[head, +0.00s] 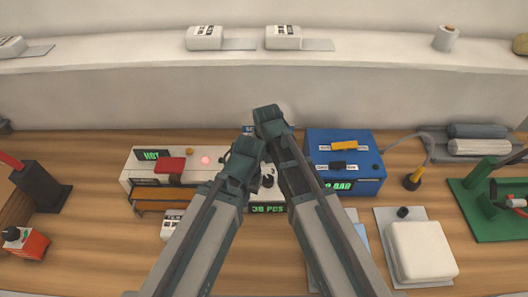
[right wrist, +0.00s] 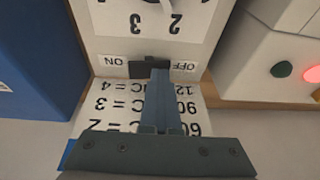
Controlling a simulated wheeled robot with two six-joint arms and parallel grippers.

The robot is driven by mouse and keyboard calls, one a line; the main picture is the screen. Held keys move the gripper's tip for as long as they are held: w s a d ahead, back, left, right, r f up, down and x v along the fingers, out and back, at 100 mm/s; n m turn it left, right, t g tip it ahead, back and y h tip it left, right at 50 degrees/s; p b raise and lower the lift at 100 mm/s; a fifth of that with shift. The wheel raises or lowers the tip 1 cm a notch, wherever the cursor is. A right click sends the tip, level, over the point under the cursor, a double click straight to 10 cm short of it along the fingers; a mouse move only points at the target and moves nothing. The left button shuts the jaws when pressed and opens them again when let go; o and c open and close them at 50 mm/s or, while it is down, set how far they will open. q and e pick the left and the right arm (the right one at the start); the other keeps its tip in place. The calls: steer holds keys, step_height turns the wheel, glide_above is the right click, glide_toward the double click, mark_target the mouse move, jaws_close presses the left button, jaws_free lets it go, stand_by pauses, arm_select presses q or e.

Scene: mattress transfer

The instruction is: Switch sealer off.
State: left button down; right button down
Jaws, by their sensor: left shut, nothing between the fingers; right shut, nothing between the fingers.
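A white machine (head: 133,171) with a green HOT display (head: 152,155), a red block (head: 170,165) and a glowing red lamp (head: 205,160) stands left of centre. Beside it is a white dial unit, mostly hidden by my arms in the head view. In the right wrist view its panel (right wrist: 113,22) shows upside down, with a dark switch (right wrist: 143,69) between ON and OFF labels. My right gripper (right wrist: 158,75) is shut, its tips over the switch's OFF-side end; I cannot tell whether they touch. My left gripper (head: 245,147) is shut and empty over the dial unit.
A blue box (head: 371,141) stands close to the right of the dial unit. White pads (head: 422,250) lie at the front right, near a green stand (head: 470,207). A dark stand (head: 42,187) and red box (head: 27,245) are at the left. A raised shelf (head: 120,61) runs behind.

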steer(key=shift+d, duration=0.15)
steer(key=shift+d+r, duration=0.1)
steer(key=shift+d, duration=0.6)
steer(key=shift+r+p, duration=0.15)
steer(key=shift+p, duration=0.2)
steer(key=shift+r+p, duration=0.5)
steer(key=p+v, duration=1.2)
steer(key=shift+w+r, duration=0.35)
steer(key=shift+d, duration=0.1)
